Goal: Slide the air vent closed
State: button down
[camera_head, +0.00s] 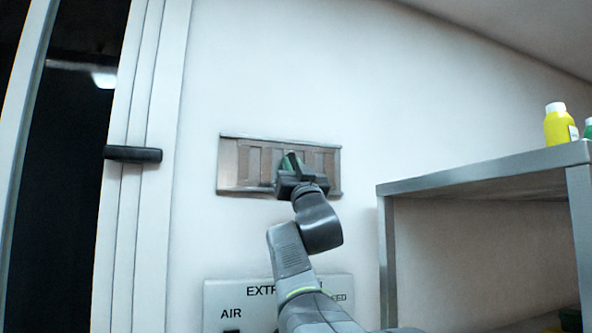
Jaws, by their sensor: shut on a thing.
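The air vent (229,163) is a wide metal frame on the white wall, with a row of brownish vertical slats or openings inside it. My gripper (291,163) is at the vent, right of its middle, with my arm reaching up from below. It is shut on a small green part at the vent's face, most likely the slider's tab (288,162). The gripper hides most of this tab and the lower right part of the vent. How far the slats are covered cannot be told clearly.
A labelled panel (240,297) with "AIR" and "EXTR" lettering is below, partly behind my arm. A metal shelf (480,180) with a yellow bottle (560,127) stands at right. A door frame with a black handle (133,154) and a dark opening are at left.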

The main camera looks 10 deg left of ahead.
jog(key=c, duration=1.7)
grip_release()
jog(key=shift+d, duration=0.1)
jog(key=o, duration=0.3)
jog(key=shift+w+d, duration=0.15)
jog(key=shift+d, duration=0.1)
jog(key=shift+o, duration=0.2)
jog(key=shift+a, duration=0.1)
jog(key=b+v, duration=0.6)
jog(key=v, duration=0.8)
jog(key=shift+w+a+r, duration=0.1)
jog(key=shift+r, duration=0.1)
